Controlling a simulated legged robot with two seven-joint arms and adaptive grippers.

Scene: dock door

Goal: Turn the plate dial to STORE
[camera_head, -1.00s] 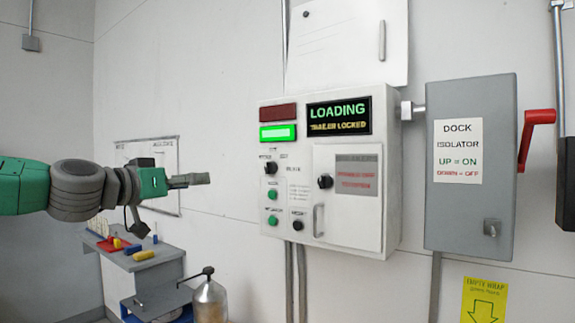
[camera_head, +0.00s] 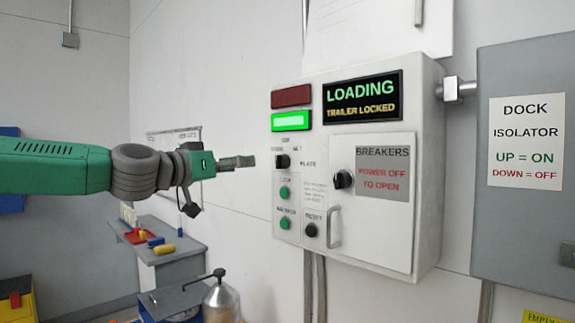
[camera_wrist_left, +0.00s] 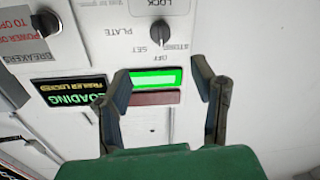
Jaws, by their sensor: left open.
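The plate dial (camera_head: 282,161) is a small black knob on the white control box (camera_head: 428,160), just below the lit green indicator. It also shows in the left wrist view (camera_wrist_left: 160,34), upside down, with small PLATE, SET and OFF lettering around it. Its exact pointer setting is hard to read. My left gripper (camera_head: 247,161) points at the dial from the left, apart from it in the head view. In the left wrist view its two fingers (camera_wrist_left: 162,70) are spread and empty, with the green indicator between them and the dial beyond. My right gripper is not in view.
The box also carries a LOADING / TRAILER LOCKED display (camera_head: 362,102), a breaker door with a black knob (camera_head: 343,179) and handle, and green buttons. A grey dock isolator (camera_head: 525,200) stands right. A small bench (camera_head: 172,255) and a metal can (camera_head: 222,303) are below.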

